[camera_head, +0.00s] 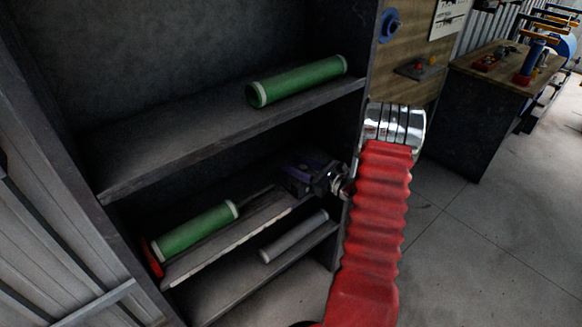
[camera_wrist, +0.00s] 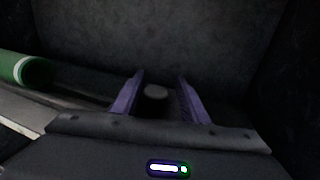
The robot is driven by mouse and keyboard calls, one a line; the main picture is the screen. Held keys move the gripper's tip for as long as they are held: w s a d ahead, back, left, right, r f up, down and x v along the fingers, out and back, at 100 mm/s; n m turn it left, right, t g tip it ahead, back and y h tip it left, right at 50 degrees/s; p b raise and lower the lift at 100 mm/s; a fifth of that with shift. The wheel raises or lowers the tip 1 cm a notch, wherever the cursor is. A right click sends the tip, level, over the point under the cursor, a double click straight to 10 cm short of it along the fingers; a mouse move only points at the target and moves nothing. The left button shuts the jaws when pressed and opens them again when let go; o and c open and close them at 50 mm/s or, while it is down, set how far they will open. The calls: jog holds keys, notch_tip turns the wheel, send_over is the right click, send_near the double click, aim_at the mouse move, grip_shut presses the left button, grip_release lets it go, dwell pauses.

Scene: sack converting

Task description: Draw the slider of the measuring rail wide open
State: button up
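A pale-edged board or rail (camera_head: 235,235) runs along the middle level of the dark shelf unit; I cannot tell for sure that it is the measuring rail. A green roll (camera_head: 195,228) with pale ends lies along it, with a red piece (camera_head: 152,260) at its left end. My gripper (camera_head: 295,174) is inside the shelf at the right end of this row. In the wrist view its two purple fingers (camera_wrist: 158,95) stand apart. A small grey round thing (camera_wrist: 156,91) shows between them, perhaps the slider's knob; contact cannot be seen.
Another green roll (camera_head: 297,82) lies on the shelf above (camera_head: 215,135). A grey roll (camera_head: 294,236) lies on the level below. The shelf's right side wall is close to my arm. A workbench (camera_head: 500,75) stands further right, with open floor (camera_head: 480,235) before it.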

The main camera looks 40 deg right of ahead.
jog(key=shift+a, duration=0.1)
jog(key=v, duration=1.3)
jog(key=shift+s+d, duration=0.2)
jog(key=shift+s, duration=0.15)
